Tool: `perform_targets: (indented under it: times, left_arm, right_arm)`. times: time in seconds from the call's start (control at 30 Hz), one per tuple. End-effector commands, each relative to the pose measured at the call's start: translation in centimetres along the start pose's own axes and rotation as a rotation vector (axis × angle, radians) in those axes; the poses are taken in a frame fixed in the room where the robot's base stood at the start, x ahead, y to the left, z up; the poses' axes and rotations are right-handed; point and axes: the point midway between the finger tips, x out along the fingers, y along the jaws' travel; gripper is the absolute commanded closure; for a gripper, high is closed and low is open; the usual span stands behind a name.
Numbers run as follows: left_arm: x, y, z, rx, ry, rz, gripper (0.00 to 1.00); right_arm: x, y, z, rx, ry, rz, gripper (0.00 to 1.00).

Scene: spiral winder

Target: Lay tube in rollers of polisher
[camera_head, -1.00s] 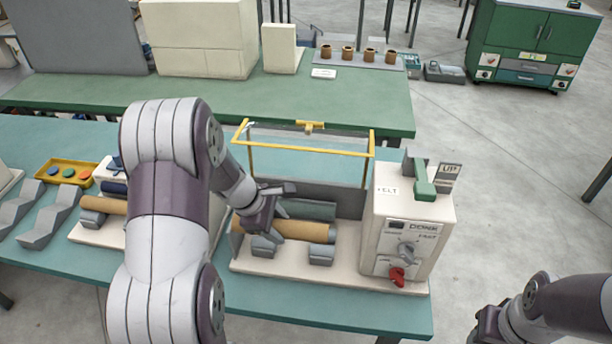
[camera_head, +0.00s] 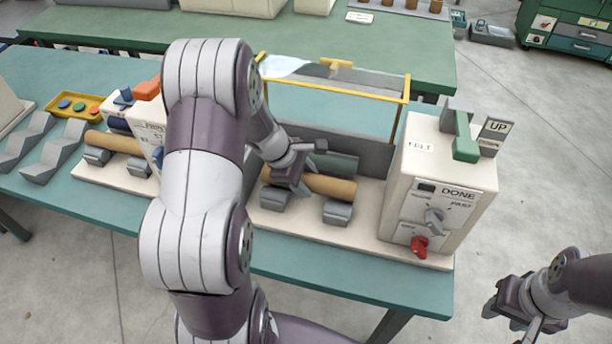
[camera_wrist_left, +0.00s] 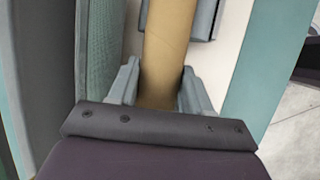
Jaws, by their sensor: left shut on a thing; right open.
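A tan tube (camera_head: 328,186) lies in the polisher (camera_head: 440,185), above the grey front supports (camera_head: 337,212) and alongside a dark green roller (camera_head: 343,162). My left gripper (camera_head: 290,178) is shut on the tube near its left end; in the left wrist view the tube (camera_wrist_left: 165,50) runs between both fingers. Whether the tube rests fully on the supports is hard to tell. A yellow-framed clear guard (camera_head: 335,85) stands raised above the rollers. My right gripper (camera_head: 512,308) is open and empty, off the table at the lower right.
Left stands another machine with a tan tube (camera_head: 113,142), grey V-blocks (camera_head: 52,155) and a yellow button tray (camera_head: 75,106).

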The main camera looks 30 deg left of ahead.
Motion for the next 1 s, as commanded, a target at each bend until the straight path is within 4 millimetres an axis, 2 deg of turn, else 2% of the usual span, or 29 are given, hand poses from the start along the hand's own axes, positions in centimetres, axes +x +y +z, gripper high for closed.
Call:
perform_targets:
  times: [0.07, 0.37, 0.4, 0.47, 0.77, 0.87, 1.0]
  left_arm:
    - [1.0, -0.3, -0.4, 0.001, 0.0, 0.0, 0.81]
    - [1.1, -0.3, -0.5, 0.001, 0.0, 0.001, 0.81]
    - [1.1, -0.3, -0.5, 0.001, 0.0, 0.001, 0.41]
    - [1.1, -0.3, -0.5, 0.001, 0.0, 0.001, 0.22]
    - [0.9, -0.2, -0.4, 0.001, 0.0, 0.002, 0.21]
    - [-0.5, -0.1, -0.4, 0.001, 0.001, 0.005, 0.21]
    - [-4.2, -0.1, -0.4, 0.0, 0.003, 0.007, 0.21]
  right_arm:
    - [1.1, 0.0, 0.1, 0.0, 0.0, 0.0, 0.57]
    - [1.0, 0.0, 0.1, 0.0, 0.0, 0.0, 0.57]
    - [1.0, 0.0, 0.1, 0.0, 0.001, 0.0, 0.57]
    - [1.0, 0.0, 0.1, 0.0, 0.001, 0.0, 0.57]
    - [1.0, 0.0, 0.1, 0.0, 0.0, 0.0, 0.57]
    - [0.7, 0.0, 0.1, 0.0, 0.0, 0.0, 0.57]
    - [-0.1, 0.0, 0.0, 0.0, 0.0, 0.0, 0.57]
